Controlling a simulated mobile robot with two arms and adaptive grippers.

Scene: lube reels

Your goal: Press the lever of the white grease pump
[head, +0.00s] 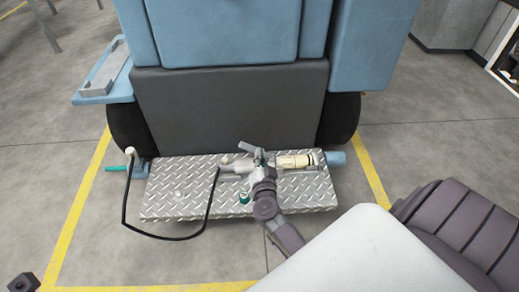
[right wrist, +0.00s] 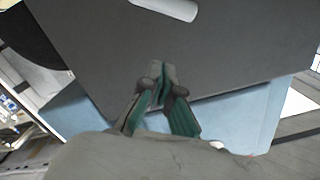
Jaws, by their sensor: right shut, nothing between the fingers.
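The white grease pump (head: 293,161) lies across the diamond-plate step (head: 165,195) behind the blue machine, with its cream body to the right and a metal end to the left. Its lever cannot be clearly told apart from my gripper in the head view. My right gripper (head: 259,156) is over the middle of the pump and partly hides it; contact cannot be told. In the right wrist view the right gripper (right wrist: 162,75) is shut and empty, its green-sided fingers together. A pale cylinder (right wrist: 165,8) shows at the top there.
A black hose (head: 165,237) loops from the pump over the step's front-left edge and up to the left. The blue machine (head: 220,35) and its dark lower panel (head: 230,105) rise behind the step. Yellow floor lines (head: 75,215) surround it; the floor at left is clear.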

